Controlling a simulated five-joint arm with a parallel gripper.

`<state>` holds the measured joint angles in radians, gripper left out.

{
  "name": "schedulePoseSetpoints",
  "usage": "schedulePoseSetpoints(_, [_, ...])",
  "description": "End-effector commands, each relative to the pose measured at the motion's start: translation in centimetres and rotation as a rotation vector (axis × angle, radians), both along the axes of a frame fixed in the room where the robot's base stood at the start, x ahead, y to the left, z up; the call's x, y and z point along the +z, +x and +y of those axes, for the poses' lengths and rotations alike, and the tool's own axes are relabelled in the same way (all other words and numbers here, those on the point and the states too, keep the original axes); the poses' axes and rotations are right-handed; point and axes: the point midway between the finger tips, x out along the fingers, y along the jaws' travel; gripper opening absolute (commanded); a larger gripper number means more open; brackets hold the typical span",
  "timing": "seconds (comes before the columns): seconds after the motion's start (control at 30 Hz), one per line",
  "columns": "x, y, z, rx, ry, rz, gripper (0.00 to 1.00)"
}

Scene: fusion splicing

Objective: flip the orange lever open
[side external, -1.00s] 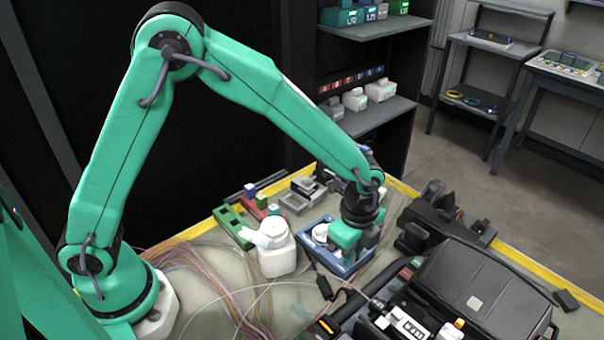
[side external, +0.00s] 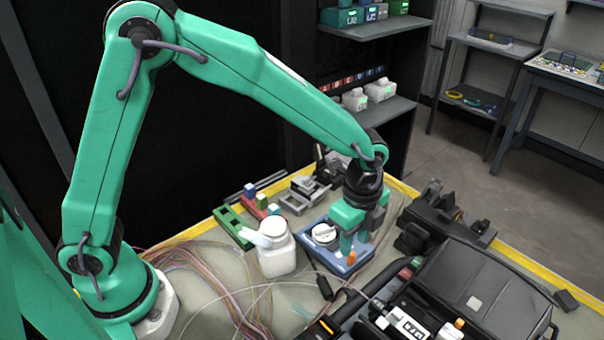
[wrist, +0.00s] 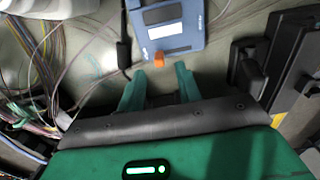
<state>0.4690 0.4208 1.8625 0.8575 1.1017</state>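The orange lever (side external: 351,257) is a small tab at the near edge of the blue device (side external: 321,256), which has a white round part on top. In the wrist view the lever (wrist: 158,60) juts from the blue device's (wrist: 187,45) near edge, just ahead of my fingertips and roughly between them. My gripper (side external: 354,245) points down over the right side of the device, close behind the lever in the side view. In the wrist view my gripper (wrist: 159,72) has its two green fingers apart with nothing between them. I cannot tell whether a finger touches the lever.
A white bottle (side external: 276,257) stands left of the device. A black splicer with its case (side external: 480,290) fills the right front. A dark clamp-like unit (side external: 440,212) stands right of my gripper. Loose fibres (side external: 215,275) spread over the left of the table.

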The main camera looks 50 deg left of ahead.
Motion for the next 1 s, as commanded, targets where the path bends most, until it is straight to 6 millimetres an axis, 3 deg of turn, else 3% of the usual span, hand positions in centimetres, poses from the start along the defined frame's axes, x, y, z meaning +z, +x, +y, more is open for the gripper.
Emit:
schedulePoseSetpoints(0.23, [2.7, 0.0, 0.0, 0.000, 0.000, -0.001, 0.35])
schedulePoseSetpoints(0.77, [3.4, 0.0, 0.2, 0.008, -0.001, -0.003, 0.35])
schedulePoseSetpoints(1.0, [5.3, -0.5, 1.8, 0.106, -0.017, -0.032, 0.35])
